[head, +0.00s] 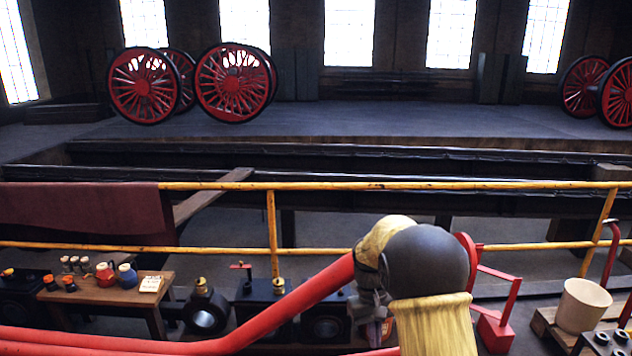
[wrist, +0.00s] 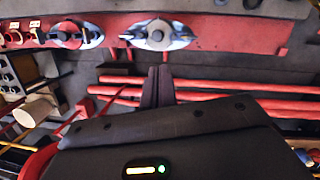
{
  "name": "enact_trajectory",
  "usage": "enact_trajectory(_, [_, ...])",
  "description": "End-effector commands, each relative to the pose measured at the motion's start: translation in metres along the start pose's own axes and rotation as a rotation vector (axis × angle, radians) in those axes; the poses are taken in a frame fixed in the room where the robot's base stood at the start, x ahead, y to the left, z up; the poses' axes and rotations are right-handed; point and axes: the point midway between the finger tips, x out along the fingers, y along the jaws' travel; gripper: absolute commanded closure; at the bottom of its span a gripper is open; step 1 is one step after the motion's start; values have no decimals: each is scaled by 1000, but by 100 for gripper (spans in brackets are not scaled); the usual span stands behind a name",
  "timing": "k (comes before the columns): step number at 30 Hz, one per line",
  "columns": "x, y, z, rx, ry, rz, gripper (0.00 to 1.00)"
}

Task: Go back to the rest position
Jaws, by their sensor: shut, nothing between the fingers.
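My gripper (wrist: 159,72) shows in the wrist view with its two dark fingers together and nothing between them. It hangs over the red pipes (wrist: 220,105), and I cannot tell how far above them it is. In the head view my yellow and grey arm stands at the lower middle, and the fingers cannot be made out there.
Red pipes (head: 300,290) cross low in front. A wooden table (head: 110,292) with jugs stands left. A cream bucket (head: 582,306) stands right. A yellow railing (head: 330,185) runs behind. A red bench (wrist: 215,30) with round metal parts on cloths lies ahead.

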Motion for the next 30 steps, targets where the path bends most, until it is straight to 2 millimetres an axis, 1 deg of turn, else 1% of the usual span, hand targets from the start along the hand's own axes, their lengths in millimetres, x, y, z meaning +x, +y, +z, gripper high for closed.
enact_trajectory(1, [-11,1,16,17,30,-6,100])
enact_trajectory(5, [-22,-2,48,59,106,-18,100])
enact_trajectory(9, [-32,-6,85,106,189,-28,100])
enact_trajectory(11, [-35,-8,101,127,223,-31,100])
enact_trajectory(15, [-40,-15,141,172,304,-37,100])
enact_trajectory(18, [-41,-20,170,205,361,-40,100])
enact_trajectory(21, [-40,-25,194,230,407,-41,100])
enact_trajectory(24, [-38,-28,207,246,435,-41,100])
enact_trajectory(27, [-36,-28,211,252,443,-42,100])
enact_trajectory(30, [-36,-28,210,252,443,-42,100])
